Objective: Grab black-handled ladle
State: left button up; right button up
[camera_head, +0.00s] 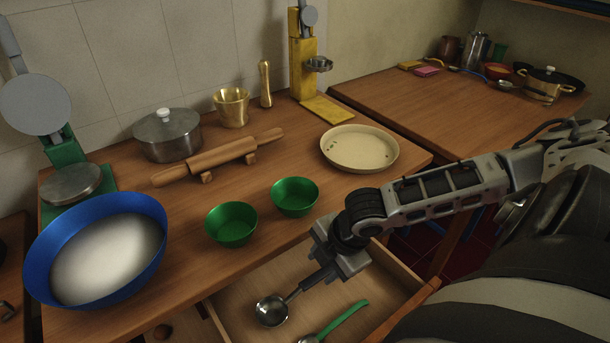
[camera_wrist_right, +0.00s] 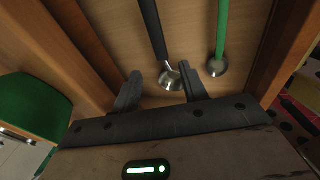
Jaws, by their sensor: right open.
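The black-handled ladle lies in the open drawer; its round metal bowl (camera_head: 271,310) shows in the head view, and its handle runs up toward my right gripper. In the right wrist view its black handle (camera_wrist_right: 153,28) runs down from the top edge to a shiny metal part between my fingers. My right gripper (camera_head: 306,284) is open over the drawer, at the ladle. Its two fingers also show in the right wrist view (camera_wrist_right: 161,86), one on each side of the ladle, with a gap. Part of the handle is hidden in the head view. My left gripper is out of view.
A green-handled utensil (camera_head: 345,320) lies right of the ladle in the drawer (camera_head: 400,280). The drawer walls are close on both sides. Above, the counter holds two green bowls (camera_head: 232,224), a blue bowl (camera_head: 42,270), a rolling pin (camera_head: 220,160) and a cream dish (camera_head: 360,148).

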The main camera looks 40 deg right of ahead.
aim_at(308, 283)
jog(key=x, duration=0.5)
jog(key=shift+w+f+b, duration=0.1)
jog(key=shift+f+b, duration=0.05)
jog(key=shift+b, duration=0.2)
jog(key=shift+a+b+x, duration=0.15)
jog(key=shift+b+x, duration=0.05)
jog(key=shift+x, duration=1.15)
jog(key=shift+a+b+x, duration=0.15)
jog(key=shift+b+x, duration=0.05)
jog(key=shift+x, duration=1.15)
grip_shut()
